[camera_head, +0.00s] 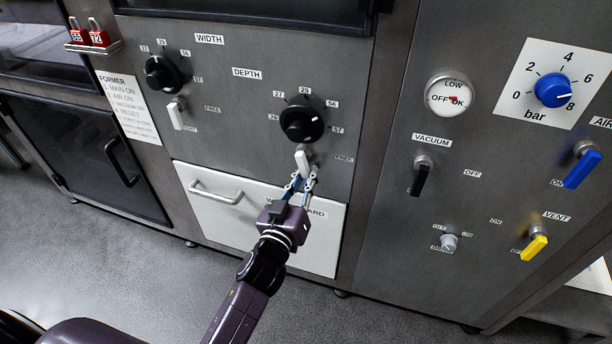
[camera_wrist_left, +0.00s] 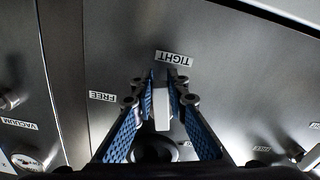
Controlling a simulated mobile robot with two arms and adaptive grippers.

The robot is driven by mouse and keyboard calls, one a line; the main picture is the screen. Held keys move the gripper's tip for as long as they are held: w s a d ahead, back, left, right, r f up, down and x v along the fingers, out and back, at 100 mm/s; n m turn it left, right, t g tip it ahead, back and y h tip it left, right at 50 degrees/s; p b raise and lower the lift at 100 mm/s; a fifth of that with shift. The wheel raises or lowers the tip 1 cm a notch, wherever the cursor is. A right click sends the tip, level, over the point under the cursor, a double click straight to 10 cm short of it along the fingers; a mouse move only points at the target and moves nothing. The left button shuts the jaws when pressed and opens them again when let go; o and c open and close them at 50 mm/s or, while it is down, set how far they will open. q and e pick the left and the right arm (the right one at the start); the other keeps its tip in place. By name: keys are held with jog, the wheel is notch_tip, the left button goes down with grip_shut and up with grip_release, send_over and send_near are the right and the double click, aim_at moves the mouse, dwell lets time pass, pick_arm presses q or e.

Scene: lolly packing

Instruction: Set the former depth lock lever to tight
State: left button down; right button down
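The depth lock lever (camera_head: 303,164) is a white handle below the black DEPTH dial (camera_head: 301,124). It points downward in the head view, with the FREE label (camera_head: 343,160) off to its right. In the left wrist view the lever (camera_wrist_left: 161,108) stands between the two blue-padded fingers and points toward the TIGHT label (camera_wrist_left: 174,58); FREE (camera_wrist_left: 102,96) lies to the left. My left gripper (camera_head: 305,178) has its fingers on both sides of the lever, apparently touching it. In the head view the gripper hides the TIGHT label. My right gripper is not in view.
A similar white lever (camera_head: 177,115) sits under the WIDTH dial (camera_head: 162,75). A white drawer front (camera_head: 255,225) with a bar handle is below. The right panel carries a gauge (camera_head: 450,96), a blue knob (camera_head: 552,90) and several valve levers.

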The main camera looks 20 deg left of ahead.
pick_arm(q)
jog(key=shift+a, duration=0.1)
jog(key=m, duration=0.1)
jog(key=a+m+p, duration=0.1)
jog(key=m, duration=0.1)
jog(key=shift+a+f, duration=0.1)
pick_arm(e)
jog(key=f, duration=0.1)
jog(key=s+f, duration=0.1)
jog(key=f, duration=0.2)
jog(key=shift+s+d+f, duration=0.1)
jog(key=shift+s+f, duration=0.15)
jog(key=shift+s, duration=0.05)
pick_arm(q)
jog(key=c, duration=1.9)
grip_release()
jog(key=s, duration=1.2)
jog(key=shift+a, duration=0.2)
